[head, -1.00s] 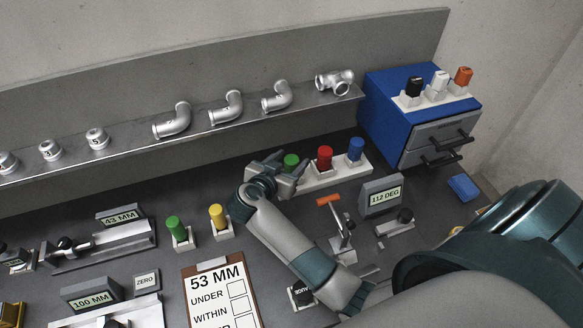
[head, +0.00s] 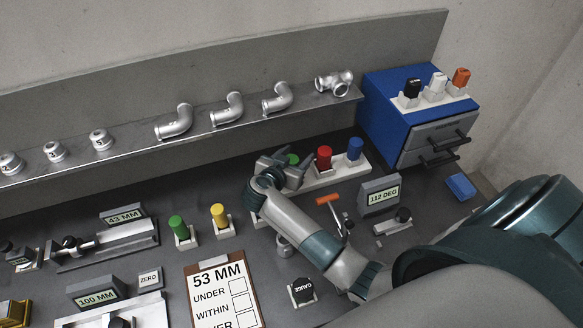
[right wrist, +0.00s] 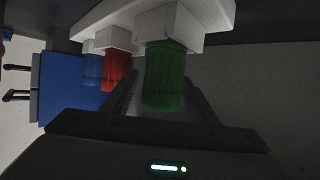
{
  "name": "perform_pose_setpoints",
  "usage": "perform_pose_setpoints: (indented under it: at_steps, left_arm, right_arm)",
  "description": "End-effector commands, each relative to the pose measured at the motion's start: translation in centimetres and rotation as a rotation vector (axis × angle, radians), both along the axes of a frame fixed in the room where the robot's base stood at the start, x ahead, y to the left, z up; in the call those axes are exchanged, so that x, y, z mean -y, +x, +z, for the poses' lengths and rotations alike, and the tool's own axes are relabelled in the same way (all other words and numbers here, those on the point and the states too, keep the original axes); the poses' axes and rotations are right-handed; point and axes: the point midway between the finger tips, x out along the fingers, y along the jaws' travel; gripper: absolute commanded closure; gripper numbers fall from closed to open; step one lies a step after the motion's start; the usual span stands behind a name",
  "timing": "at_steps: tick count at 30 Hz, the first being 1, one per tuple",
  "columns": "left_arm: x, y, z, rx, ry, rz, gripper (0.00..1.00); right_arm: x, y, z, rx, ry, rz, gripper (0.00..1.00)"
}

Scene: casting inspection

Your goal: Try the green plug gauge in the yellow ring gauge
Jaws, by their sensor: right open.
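A green plug gauge (head: 292,160) stands in the long white rack, beside a red plug (head: 323,158) and a blue plug (head: 355,148). My right gripper (head: 290,172) is at this green plug, partly hiding it in the head view. In the right wrist view the green plug (right wrist: 165,80) shows between the open fingers, its base still in the white rack (right wrist: 165,25). A yellow block (head: 14,313) is cut off at the lower left; I cannot tell whether it is the yellow ring gauge. My left gripper is not in view.
Another green plug (head: 178,228) and a yellow plug (head: 219,215) stand in small white holders. A clipboard (head: 222,292), an orange-handled tool (head: 328,199) and a 112 DEG display (head: 380,195) lie near my right arm. A blue drawer cabinet (head: 385,115) stands right.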

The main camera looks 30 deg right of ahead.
Motion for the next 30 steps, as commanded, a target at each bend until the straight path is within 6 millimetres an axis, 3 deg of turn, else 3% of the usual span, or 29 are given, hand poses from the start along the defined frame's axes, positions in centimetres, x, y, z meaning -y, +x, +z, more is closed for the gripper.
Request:
perform_pose_setpoints:
  at_steps: [7, 13, 23, 30]
  left_arm:
    - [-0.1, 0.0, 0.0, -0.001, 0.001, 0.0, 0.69]
    - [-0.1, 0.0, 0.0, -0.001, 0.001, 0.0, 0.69]
    - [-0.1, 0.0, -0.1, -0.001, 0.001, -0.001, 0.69]
    - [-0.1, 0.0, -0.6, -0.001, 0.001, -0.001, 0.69]
  right_arm:
    - [0.0, 0.0, 0.0, 0.0, 0.0, 0.0, 0.46]
    - [0.0, 0.0, 0.0, 0.0, 0.0, 0.0, 0.92]
    - [0.0, 0.0, 0.1, 0.0, 0.0, 0.0, 0.92]
    - [-0.1, 0.1, 1.6, 0.003, 0.002, 0.001, 0.92]
